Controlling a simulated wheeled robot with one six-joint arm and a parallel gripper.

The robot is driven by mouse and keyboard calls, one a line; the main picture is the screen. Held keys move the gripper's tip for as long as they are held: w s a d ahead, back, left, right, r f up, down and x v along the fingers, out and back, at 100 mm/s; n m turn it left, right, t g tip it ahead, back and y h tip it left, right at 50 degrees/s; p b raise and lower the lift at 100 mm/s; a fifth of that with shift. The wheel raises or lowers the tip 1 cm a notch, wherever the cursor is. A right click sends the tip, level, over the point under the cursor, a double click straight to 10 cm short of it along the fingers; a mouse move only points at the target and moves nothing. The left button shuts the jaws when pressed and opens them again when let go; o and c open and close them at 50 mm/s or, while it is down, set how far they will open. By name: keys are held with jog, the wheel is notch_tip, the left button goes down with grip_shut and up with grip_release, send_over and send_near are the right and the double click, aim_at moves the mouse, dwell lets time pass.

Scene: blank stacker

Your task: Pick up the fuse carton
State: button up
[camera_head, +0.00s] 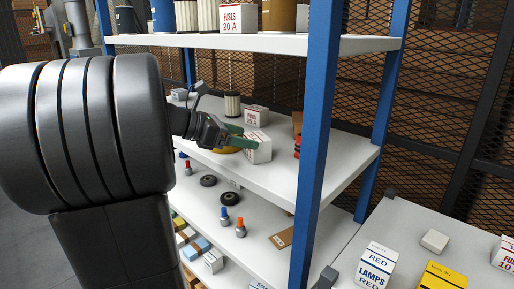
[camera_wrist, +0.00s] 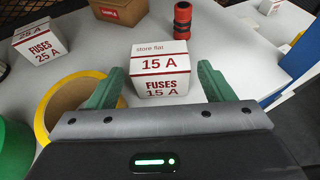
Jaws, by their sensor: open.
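A white fuse carton with red print reading FUSES 15 A (camera_wrist: 160,62) stands on the shelf, centred between my fingers in the wrist view. In the head view this carton (camera_head: 260,153) is on the middle shelf, partly hidden by a green finger. My gripper (camera_wrist: 161,70) has its green fingers apart, one on each side of the carton, with a gap visible on both sides. In the head view my gripper (camera_head: 248,138) reaches in from the left. A second fuse carton, marked 25 A (camera_wrist: 44,42), stands to the left; it shows behind in the head view (camera_head: 256,116).
A yellow ring (camera_wrist: 52,101) lies close to the left finger. A blue post (camera_head: 318,140) rises right of the shelf, and an upper shelf (camera_head: 270,43) is overhead.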

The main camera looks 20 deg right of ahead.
aim_at(253, 137)
jog(key=x, duration=0.5)
jog(key=shift+r, duration=0.15)
jog(key=c, duration=0.7)
jog(key=shift+c, duration=0.4)
jog(key=shift+r, duration=0.15)
